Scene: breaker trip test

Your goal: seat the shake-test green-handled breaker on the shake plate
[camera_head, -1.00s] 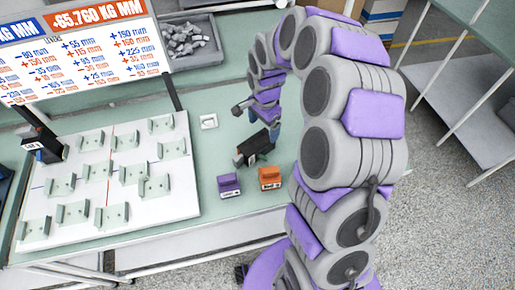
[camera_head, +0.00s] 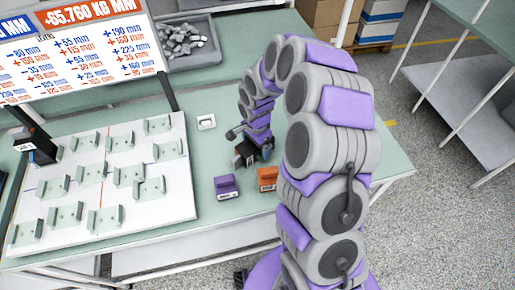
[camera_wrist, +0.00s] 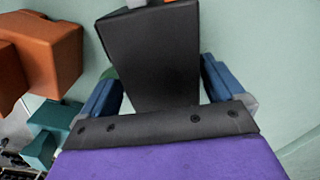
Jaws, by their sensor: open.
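A black breaker (camera_wrist: 152,55) fills the middle of the wrist view. In the head view it is a dark block (camera_head: 246,153) on the bench, partly hidden by my gripper (camera_head: 264,147). In the wrist view my gripper (camera_wrist: 160,95) is open, with one blue finger on each side of the black body; I cannot tell if they touch it. The breaker's handle is mostly out of frame, so its colour is unclear. A white plate (camera_head: 150,205) with several upright pale green brackets lies at left in the head view; I take it for the shake plate.
A purple breaker (camera_head: 226,187) and an orange breaker (camera_head: 267,179) stand nearby on the bench. A dark block (camera_head: 40,150) is at the plate's left edge. Behind are a figures board (camera_head: 85,60), a small white square (camera_head: 206,122) and a grey rubble tray (camera_head: 217,50).

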